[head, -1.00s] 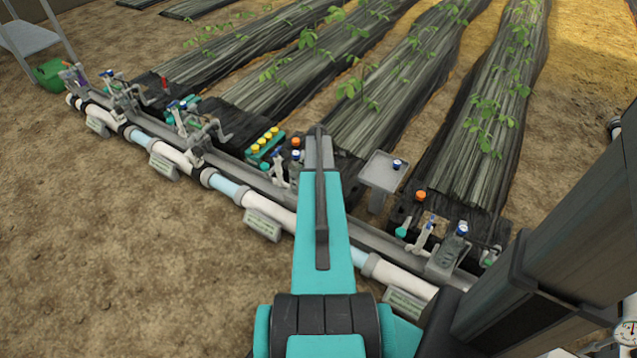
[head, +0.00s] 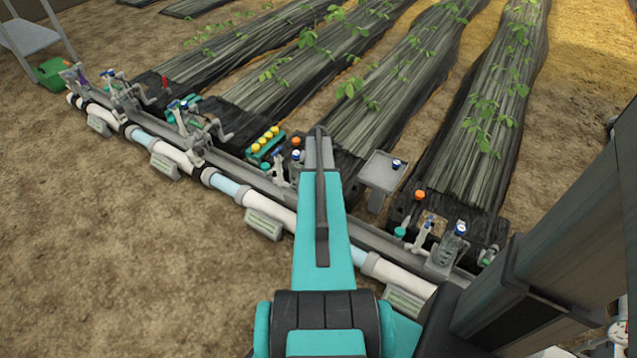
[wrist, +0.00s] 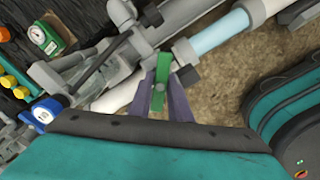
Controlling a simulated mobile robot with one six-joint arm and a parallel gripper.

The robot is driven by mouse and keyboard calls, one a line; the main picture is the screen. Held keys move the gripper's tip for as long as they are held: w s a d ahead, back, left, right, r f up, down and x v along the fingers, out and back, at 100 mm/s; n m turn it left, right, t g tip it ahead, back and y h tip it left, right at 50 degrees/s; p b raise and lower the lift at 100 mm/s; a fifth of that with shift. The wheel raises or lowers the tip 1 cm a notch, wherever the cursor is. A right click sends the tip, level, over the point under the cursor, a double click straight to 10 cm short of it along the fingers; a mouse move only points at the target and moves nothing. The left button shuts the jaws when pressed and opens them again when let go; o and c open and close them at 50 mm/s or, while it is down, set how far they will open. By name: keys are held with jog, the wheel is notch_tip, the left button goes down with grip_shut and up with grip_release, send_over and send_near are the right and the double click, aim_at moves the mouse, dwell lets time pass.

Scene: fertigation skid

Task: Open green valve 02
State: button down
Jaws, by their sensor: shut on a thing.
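The green valve handle (wrist: 161,72) shows in the middle of the wrist view, a short green bar beside the grey fittings of the pipe. My gripper (wrist: 162,98) is shut on it, with one purple-grey finger on each side of its lower end. No number can be read on the valve. In the head view my arm hides the gripper and this handle.
The white main pipe (head: 270,209) with clear blue sections runs diagonally along the skid. In the wrist view a blue-capped fitting (wrist: 41,115), a green-cased gauge (wrist: 40,36) and yellow knobs (wrist: 13,83) lie left of the handle. A small grey tray (head: 381,172) stands right of my arm.

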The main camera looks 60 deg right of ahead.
jog(key=n, duration=0.3)
jog(key=n+p, duration=0.1)
jog(key=n, duration=0.1)
jog(key=shift+s+d+f, duration=0.2)
jog(key=shift+s+f, duration=0.1)
jog(key=shift+s, duration=0.05)
jog(key=shift+n+p, duration=0.4)
jog(key=shift+n, duration=2.1)
jog(key=c, duration=1.6)
grip_release()
jog(key=shift+o, duration=0.2)
jog(key=shift+w+a+r+p, duration=0.15)
jog(key=shift+r+p, duration=1.25)
jog(key=shift+r, duration=1.2)
jog(key=shift+w+d+r+p, duration=0.1)
jog(key=shift+r+p, duration=1.25)
jog(key=shift+r, duration=1.2)
